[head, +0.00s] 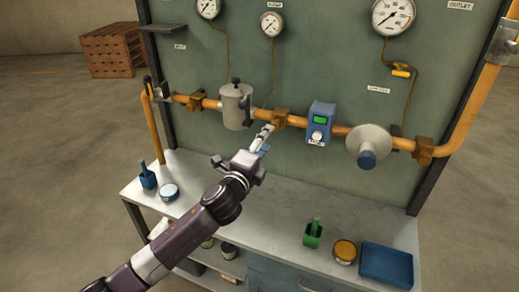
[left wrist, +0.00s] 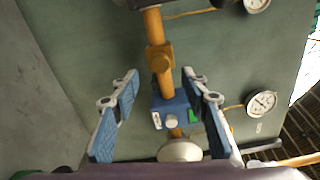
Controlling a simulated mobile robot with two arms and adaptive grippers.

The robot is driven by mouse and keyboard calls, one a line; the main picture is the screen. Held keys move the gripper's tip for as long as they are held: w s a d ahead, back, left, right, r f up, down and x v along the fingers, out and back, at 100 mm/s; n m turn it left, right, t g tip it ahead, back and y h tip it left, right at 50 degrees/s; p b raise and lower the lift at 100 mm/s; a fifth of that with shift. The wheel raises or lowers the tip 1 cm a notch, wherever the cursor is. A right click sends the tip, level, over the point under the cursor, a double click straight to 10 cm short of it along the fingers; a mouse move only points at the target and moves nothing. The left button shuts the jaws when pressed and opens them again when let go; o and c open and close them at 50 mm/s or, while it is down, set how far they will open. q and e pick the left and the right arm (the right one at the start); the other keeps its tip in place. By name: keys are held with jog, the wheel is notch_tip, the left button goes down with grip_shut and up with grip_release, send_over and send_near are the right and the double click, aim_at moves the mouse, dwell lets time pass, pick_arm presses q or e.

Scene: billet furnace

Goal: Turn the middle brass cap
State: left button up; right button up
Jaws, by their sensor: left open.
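Several brass block fittings sit along the orange pipe (head: 215,104) on the green panel. The middle brass cap (head: 281,118) is between the grey canister and the blue device. It also shows in the left wrist view (left wrist: 160,58), on the pipe just above the gap between my fingertips. My left gripper (head: 265,136) is open, just below and left of this cap in the head view. Its two blue-padded fingers (left wrist: 160,84) are spread apart with nothing held between them. Whether a finger touches the cap cannot be told. My right gripper is in neither view.
A grey canister (head: 236,107), a blue device (head: 320,122) with a green display and a grey round fitting (head: 368,143) flank the cap on the pipe. The workbench (head: 275,208) below holds cups, tins and a blue tray (head: 386,264); its middle is clear.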

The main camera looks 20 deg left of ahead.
pick_arm(q)
jog(key=s, duration=0.4)
jog(key=shift+s+a, duration=0.1)
jog(key=shift+s, duration=0.25)
